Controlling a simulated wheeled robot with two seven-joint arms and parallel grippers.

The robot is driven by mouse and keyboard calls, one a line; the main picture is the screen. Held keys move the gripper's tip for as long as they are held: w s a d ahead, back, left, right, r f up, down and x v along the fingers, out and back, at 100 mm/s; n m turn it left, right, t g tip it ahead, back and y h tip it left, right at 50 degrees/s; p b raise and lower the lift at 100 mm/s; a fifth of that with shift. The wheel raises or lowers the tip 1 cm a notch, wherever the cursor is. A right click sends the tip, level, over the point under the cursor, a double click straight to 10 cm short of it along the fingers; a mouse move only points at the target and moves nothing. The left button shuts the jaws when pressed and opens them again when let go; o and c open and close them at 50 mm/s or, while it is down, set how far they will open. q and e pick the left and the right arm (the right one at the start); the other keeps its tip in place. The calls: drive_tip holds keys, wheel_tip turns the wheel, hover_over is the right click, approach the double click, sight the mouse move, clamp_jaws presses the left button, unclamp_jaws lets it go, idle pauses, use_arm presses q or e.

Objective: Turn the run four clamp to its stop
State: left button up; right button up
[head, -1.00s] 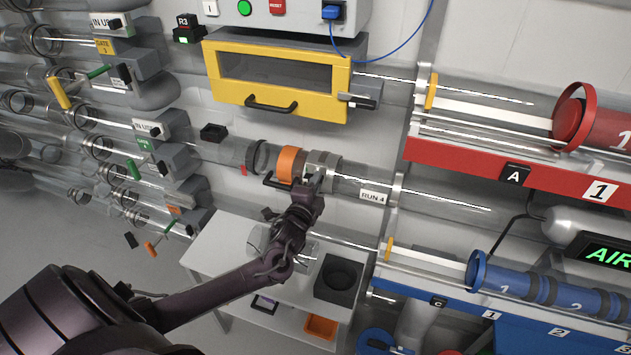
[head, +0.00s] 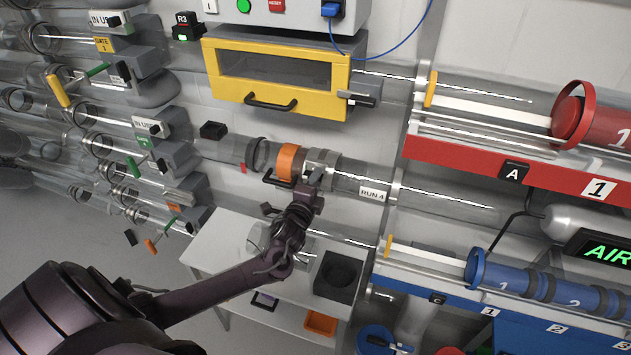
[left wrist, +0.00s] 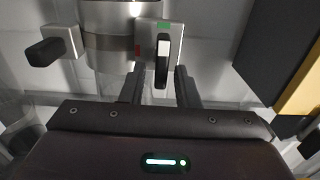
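The clear run four tube, labelled RUN 4 (head: 373,194), crosses the middle of the head view. Its grey metal clamp (head: 322,158) sits right of an orange ring (head: 291,161). In the left wrist view the clamp has a grey plate with a green mark, a red mark at its left side, and a black-and-white lever (left wrist: 163,60). My left gripper (head: 312,183) is at the clamp from below. In the wrist view its two fingers (left wrist: 160,88) are apart, one each side of the lever's lower end, with gaps visible. My right gripper is out of view.
A yellow-framed box (head: 279,80) with a black handle is above the clamp. A red rack (head: 475,165) and a blue rack (head: 440,292) stand at the right. A white table (head: 215,250) lies below, holding a dark block (head: 337,277). A black knob (left wrist: 46,52) is left of the clamp.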

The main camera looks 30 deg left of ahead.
use_arm(q)
drive_tip(key=shift+o, duration=0.3)
drive_tip(key=shift+s, duration=0.1)
drive_tip(key=b+v, duration=0.1)
drive_tip(key=v, duration=0.6)
drive_tip(key=shift+s, duration=0.3)
drive_tip(key=shift+d, duration=0.15)
